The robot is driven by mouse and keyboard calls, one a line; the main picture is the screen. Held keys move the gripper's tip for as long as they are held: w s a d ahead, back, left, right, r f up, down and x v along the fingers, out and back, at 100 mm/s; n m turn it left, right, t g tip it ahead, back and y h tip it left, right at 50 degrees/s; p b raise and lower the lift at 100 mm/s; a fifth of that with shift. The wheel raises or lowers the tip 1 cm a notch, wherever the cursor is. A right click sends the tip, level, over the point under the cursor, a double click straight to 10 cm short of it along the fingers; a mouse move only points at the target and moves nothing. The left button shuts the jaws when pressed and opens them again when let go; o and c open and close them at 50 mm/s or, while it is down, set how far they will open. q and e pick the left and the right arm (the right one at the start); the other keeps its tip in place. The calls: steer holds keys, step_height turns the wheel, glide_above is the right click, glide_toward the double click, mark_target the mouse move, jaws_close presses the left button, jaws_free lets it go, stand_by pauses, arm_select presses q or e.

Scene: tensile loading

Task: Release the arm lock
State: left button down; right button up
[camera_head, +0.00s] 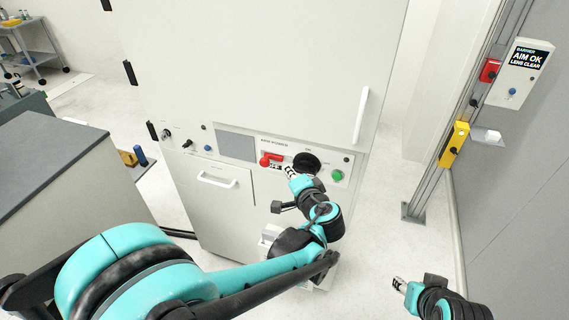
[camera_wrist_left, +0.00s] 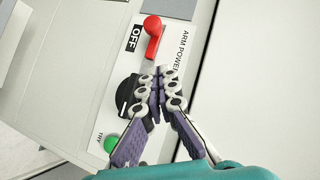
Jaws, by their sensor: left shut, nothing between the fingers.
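The cabinet's control panel (camera_head: 238,146) carries a red lever (camera_head: 270,160), a black round knob (camera_head: 306,161) and a green button (camera_head: 337,175). The wrist view shows the red lever (camera_wrist_left: 153,38) beside an OFF label and ARM POWER lettering, with the black knob (camera_wrist_left: 126,94) and green button (camera_wrist_left: 110,144) below. My left gripper (camera_head: 290,172) is shut and empty in front of the panel, between lever and knob. In the wrist view its fingertips (camera_wrist_left: 160,76) meet below the lever, apparently apart from it. My right gripper (camera_head: 398,285) is low at the right, its opening unclear.
A white door handle (camera_head: 361,115) and drawer handle (camera_head: 217,180) stick out from the cabinet. A rail post (camera_head: 455,125) with red and yellow boxes and an AIM OK display (camera_head: 528,58) stands at right. A grey-topped counter (camera_head: 40,160) is at left. Floor right of the cabinet is clear.

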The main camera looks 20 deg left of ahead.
arm_select(q)
steer(key=shift+v, duration=1.45)
steer(key=shift+s+a, duration=0.1)
steer(key=s+a+f+n+g+h, duration=0.3)
steer(key=s+a, duration=0.2)
steer(key=s, duration=0.3)
steer(key=s+d+f+n+h, duration=0.1)
steer(key=s+n+h, duration=0.1)
steer(key=s, duration=0.3)
steer(key=s+d+f+n+g+h, duration=0.1)
steer(key=s+n+h, duration=0.1)
steer(key=s, duration=0.4)
steer(key=shift+d+h, duration=0.4)
steer(key=shift+h, duration=0.2)
